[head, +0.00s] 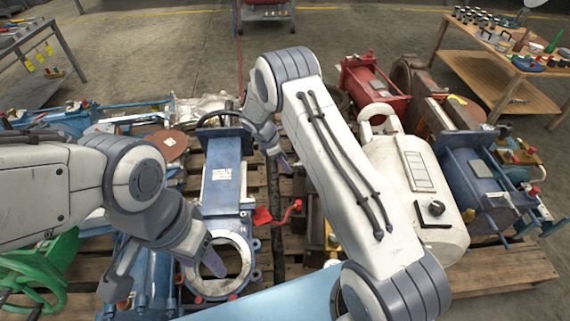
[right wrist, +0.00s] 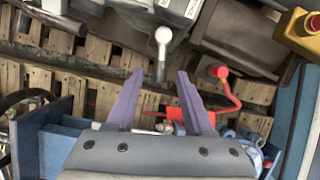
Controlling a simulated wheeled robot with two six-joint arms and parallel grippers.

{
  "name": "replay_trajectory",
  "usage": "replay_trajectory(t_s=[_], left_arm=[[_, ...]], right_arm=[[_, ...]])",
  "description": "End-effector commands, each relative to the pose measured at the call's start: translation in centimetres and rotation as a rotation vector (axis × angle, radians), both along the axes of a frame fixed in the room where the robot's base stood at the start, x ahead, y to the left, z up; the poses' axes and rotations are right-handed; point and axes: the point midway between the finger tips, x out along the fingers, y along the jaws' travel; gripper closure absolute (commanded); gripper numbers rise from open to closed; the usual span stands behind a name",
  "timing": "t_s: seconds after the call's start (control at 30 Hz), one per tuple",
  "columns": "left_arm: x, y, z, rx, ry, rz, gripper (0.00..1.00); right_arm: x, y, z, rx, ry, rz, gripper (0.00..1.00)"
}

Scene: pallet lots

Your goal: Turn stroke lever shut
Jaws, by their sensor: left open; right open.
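A red crank-shaped lever (head: 284,214) with a round red knob stands beside a blue gate valve (head: 220,185) in the head view. It also shows in the right wrist view (right wrist: 231,92), just right of the fingers. A second lever (right wrist: 163,38) with a pale round knob stands just past the fingertips there. I cannot tell which of them is the stroke lever. My right gripper (right wrist: 160,76) is open and empty, pointing at the pale-knobbed lever; it is above and behind the red lever in the head view (head: 270,155). My left gripper (head: 163,281) is open near the valve's round flange.
Machine parts crowd the wooden pallets: a white tank (head: 415,185), a red unit (head: 372,85) and a green handwheel (head: 30,285). A yellow box with a red button (right wrist: 305,28) is at the right wrist view's upper right. Open floor lies behind.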

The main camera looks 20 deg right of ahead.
Motion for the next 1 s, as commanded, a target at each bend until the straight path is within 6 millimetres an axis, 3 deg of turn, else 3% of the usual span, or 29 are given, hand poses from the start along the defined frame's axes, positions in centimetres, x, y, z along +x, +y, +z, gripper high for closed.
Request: replay_trajectory(t_s=[0.23, 0.37, 0.4, 0.73, 1.0], left_arm=[[0.0, 0.0, 0.0, 0.000, 0.000, 0.000, 0.40], [0.0, 0.0, 0.0, 0.000, 0.000, 0.000, 0.40], [0.0, 0.0, 0.0, 0.000, 0.000, 0.000, 0.40], [0.0, 0.0, 0.3, 0.000, 0.000, 0.000, 0.40], [0.0, 0.0, 1.2, 0.000, 0.000, 0.000, 0.40]], right_arm=[[0.0, 0.0, 0.0, 0.000, 0.000, -0.001, 0.48], [0.0, 0.0, 0.0, 0.000, 0.000, -0.001, 0.98], [0.0, 0.0, 0.0, 0.000, 0.000, -0.001, 1.00], [0.2, -0.1, 0.1, 0.000, 0.000, -0.028, 1.00], [1.0, -0.2, 0.1, 0.000, 0.000, -0.175, 1.00]])
